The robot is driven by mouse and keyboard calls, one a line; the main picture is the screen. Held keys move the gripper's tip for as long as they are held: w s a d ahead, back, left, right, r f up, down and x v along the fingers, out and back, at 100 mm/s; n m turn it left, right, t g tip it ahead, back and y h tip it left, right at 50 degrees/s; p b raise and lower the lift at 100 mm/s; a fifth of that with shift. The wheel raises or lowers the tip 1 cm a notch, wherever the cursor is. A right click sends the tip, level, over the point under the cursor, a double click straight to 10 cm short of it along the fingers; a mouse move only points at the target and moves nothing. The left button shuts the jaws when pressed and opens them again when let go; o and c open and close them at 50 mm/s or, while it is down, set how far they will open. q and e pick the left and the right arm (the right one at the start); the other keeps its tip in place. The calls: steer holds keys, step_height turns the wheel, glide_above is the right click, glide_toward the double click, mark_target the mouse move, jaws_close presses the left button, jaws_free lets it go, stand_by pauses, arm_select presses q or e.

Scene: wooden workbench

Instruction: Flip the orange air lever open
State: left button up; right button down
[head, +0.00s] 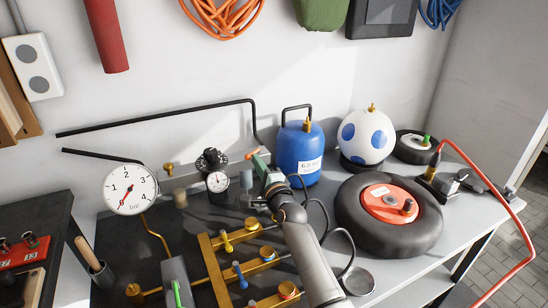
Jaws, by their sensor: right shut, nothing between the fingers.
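The orange lever (252,153) shows as a short orange bar at the right end of the grey metal block (195,175) against the back wall. It points up and to the right. My right gripper (262,162) is shut and empty, just right of the lever and very close to it. I cannot tell whether they touch. My right arm comes up from the bottom middle and hides part of the bench and the lever's base. My left gripper is not in view.
A pressure gauge (130,190) stands at the left. A brass manifold (212,257) with coloured valves lies in front. A blue gas bottle (303,160), a spotted ball (365,137) and a wheel with an orange hub (420,235) stand close on the right.

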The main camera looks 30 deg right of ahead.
steer(key=shift+w+a, duration=0.1)
steer(key=shift+a, duration=0.1)
stand_by(0.6)
steer(key=s+p, duration=0.4)
steer(key=s, duration=0.8)
steer(key=shift+s+a+f, duration=0.25)
steer(key=shift+a+f, duration=0.05)
steer(key=shift+a, duration=0.05)
steer(key=shift+f, duration=0.1)
